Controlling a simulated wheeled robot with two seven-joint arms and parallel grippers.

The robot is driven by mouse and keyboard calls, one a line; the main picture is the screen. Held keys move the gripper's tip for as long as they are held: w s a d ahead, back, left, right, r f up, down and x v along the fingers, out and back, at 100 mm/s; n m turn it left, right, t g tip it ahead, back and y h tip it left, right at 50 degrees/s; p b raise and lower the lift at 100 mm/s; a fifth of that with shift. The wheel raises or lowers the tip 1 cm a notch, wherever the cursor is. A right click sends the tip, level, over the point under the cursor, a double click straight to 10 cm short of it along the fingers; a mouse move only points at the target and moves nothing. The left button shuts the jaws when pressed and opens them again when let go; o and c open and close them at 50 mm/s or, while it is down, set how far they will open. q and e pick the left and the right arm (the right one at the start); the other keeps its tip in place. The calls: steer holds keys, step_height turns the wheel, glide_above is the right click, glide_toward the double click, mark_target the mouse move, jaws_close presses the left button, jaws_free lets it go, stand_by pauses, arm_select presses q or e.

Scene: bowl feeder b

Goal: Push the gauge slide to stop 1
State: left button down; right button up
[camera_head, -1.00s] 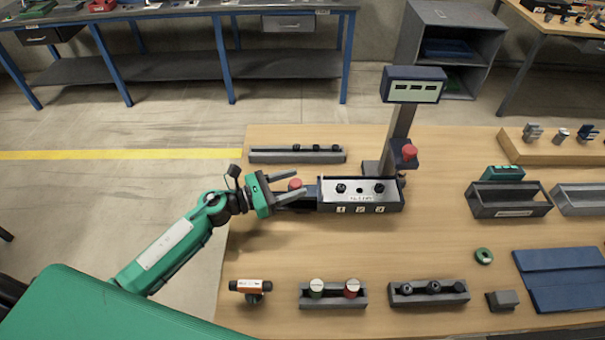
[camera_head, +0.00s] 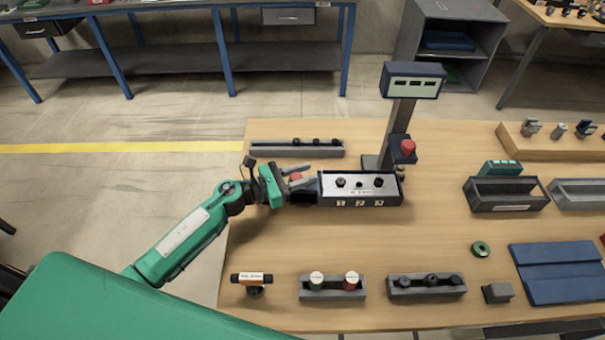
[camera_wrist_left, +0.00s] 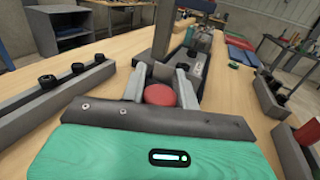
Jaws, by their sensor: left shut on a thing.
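The gauge (camera_head: 360,200) is a grey-topped box with dark knobs and front stops marked 1, 2 and 3. Its slide's red knob (camera_head: 296,177) stands at the box's left end, left of stop 1. My left gripper (camera_head: 305,176) reaches in from the left and is shut on the red knob. In the left wrist view the red knob (camera_wrist_left: 160,95) sits between the two grey fingers, with the gauge straight ahead beyond it. The slide's dark body is partly hidden by the fingers. My right gripper is not in view.
A post with a display (camera_head: 413,80) and a red button (camera_head: 408,147) stands behind the gauge. A long grey rail (camera_head: 296,152) lies behind my gripper. Holders with pegs (camera_head: 333,289) line the front. Grey bins (camera_head: 505,197) stand at right.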

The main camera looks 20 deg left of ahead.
arm_select(q)
steer(key=w+d, duration=0.1)
steer(key=d, duration=0.3)
steer(key=w+d, duration=0.1)
steer(key=d, duration=0.4)
steer(key=w+d, duration=0.2)
steer(key=d, duration=0.2)
steer(key=shift+d, duration=0.4)
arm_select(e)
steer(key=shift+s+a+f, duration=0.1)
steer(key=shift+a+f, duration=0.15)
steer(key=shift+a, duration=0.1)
arm_select(q)
steer(key=c, duration=1.1)
jaws_free()
steer(key=shift+o, duration=0.2)
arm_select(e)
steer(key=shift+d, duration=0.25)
arm_select(q)
steer(key=shift+a, duration=0.1)
